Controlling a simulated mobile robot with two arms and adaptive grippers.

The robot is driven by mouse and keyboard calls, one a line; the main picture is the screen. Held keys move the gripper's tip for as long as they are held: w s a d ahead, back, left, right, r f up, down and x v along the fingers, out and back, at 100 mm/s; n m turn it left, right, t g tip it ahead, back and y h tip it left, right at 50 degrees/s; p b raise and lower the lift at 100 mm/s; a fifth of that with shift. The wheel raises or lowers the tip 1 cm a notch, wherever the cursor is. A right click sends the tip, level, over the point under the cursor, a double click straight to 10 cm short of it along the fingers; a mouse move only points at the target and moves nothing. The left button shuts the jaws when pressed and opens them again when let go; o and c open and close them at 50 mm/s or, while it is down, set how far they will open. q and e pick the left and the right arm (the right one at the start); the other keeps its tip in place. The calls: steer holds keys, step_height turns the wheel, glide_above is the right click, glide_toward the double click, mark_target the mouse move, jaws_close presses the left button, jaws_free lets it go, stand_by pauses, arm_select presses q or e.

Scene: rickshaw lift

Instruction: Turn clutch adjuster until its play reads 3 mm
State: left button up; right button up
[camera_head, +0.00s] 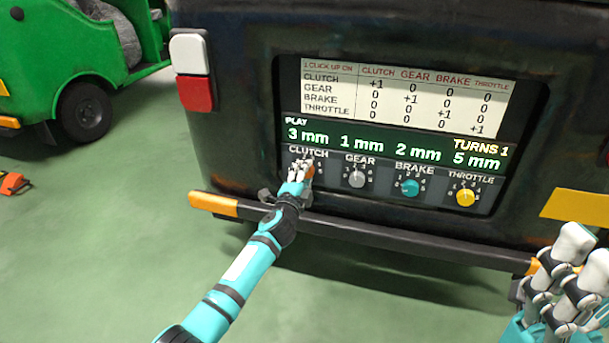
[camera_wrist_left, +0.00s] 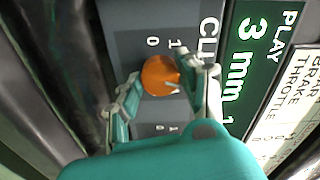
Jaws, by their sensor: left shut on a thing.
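The clutch adjuster is an orange knob (camera_wrist_left: 160,75) on the panel at the back of the dark rickshaw, under the CLUTCH label. My left gripper (camera_head: 300,170) is shut on it in the head view and hides most of it. In the left wrist view the fingers of the left gripper (camera_wrist_left: 155,88) stand on both sides of the knob. The play display (camera_head: 390,145) reads 3 mm for clutch, 1 mm for gear, 2 mm for brake and 5 mm for throttle. It also shows TURNS 1. My right gripper (camera_head: 570,270) is at the lower right, away from the panel; its opening is unclear.
The grey gear knob (camera_head: 356,178), teal brake knob (camera_head: 410,187) and yellow throttle knob (camera_head: 465,197) sit to the right. A chart (camera_head: 405,97) is above the display. A bumper bar (camera_head: 400,240) runs below. A green vehicle (camera_head: 60,50) stands at left.

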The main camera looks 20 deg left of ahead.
arm_select(q)
steer(key=o, duration=1.2)
steer(key=shift+s, duration=0.1)
steer(key=s, duration=1.1)
steer(key=shift+s, duration=0.4)
